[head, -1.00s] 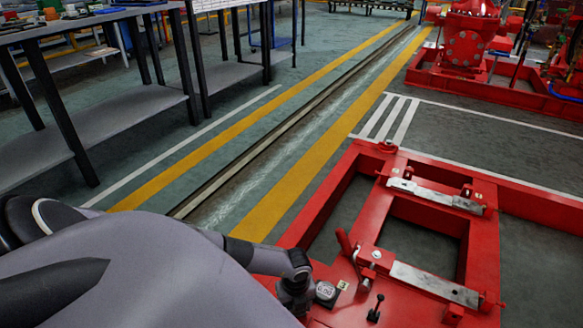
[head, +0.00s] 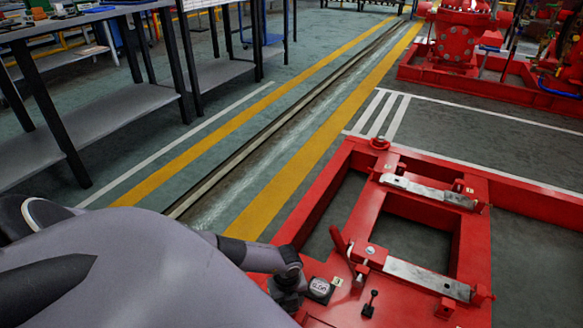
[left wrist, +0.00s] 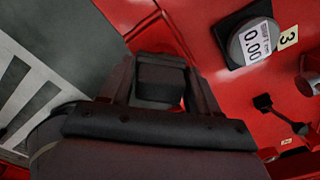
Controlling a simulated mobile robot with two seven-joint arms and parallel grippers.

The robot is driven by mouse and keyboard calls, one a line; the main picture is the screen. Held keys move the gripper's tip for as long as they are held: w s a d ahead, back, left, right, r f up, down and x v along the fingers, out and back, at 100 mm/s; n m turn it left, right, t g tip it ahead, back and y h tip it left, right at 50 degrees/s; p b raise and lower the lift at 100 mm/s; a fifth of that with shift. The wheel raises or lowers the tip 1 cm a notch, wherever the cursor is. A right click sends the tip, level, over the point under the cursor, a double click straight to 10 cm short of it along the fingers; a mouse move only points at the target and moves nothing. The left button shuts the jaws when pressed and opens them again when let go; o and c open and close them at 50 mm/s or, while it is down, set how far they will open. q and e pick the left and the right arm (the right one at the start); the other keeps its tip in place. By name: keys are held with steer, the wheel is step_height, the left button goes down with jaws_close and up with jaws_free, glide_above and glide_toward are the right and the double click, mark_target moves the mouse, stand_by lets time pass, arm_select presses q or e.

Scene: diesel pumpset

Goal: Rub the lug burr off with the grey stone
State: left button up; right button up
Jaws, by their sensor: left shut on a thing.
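My left gripper (head: 286,298) is low over the near left corner of the red frame (head: 478,245), just left of a round dial. In the left wrist view my left gripper (left wrist: 160,92) is shut on a dark grey block (left wrist: 160,78), which looks like the grey stone. The red surface lies beyond its fingertips, and I cannot tell whether the block touches it. In the head view the block is hidden by the gripper. I cannot make out the lug burr in either view. My right gripper is not in view.
The dial reading 0.00 (head: 319,288) sits beside a label 3 (left wrist: 288,37). A small black lever (head: 369,304) and a red handle (head: 338,239) stand on the frame. Two metal bars (head: 428,279) lie across it. Workbenches (head: 110,100) stand at the left; open floor lies between.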

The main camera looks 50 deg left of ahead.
arm_select(q)
steer(key=shift+s+a+r, duration=0.1)
steer(key=shift+s+a, duration=0.1)
steer(key=shift+a, duration=0.4)
steer(key=shift+c, duration=0.4)
steer(key=shift+w+d+f+p, duration=0.15)
steer(key=shift+d+f+p, duration=0.15)
steer(key=shift+d, duration=0.45)
steer(key=shift+c, duration=0.5)
steer(key=shift+w+d+r+p, duration=0.1)
steer(key=shift+w+d+p, duration=0.15)
steer(key=shift+d, duration=0.2)
steer(key=shift+w+d+r+p, duration=0.1)
steer(key=shift+d+p, duration=0.15)
steer(key=shift+d, duration=0.2)
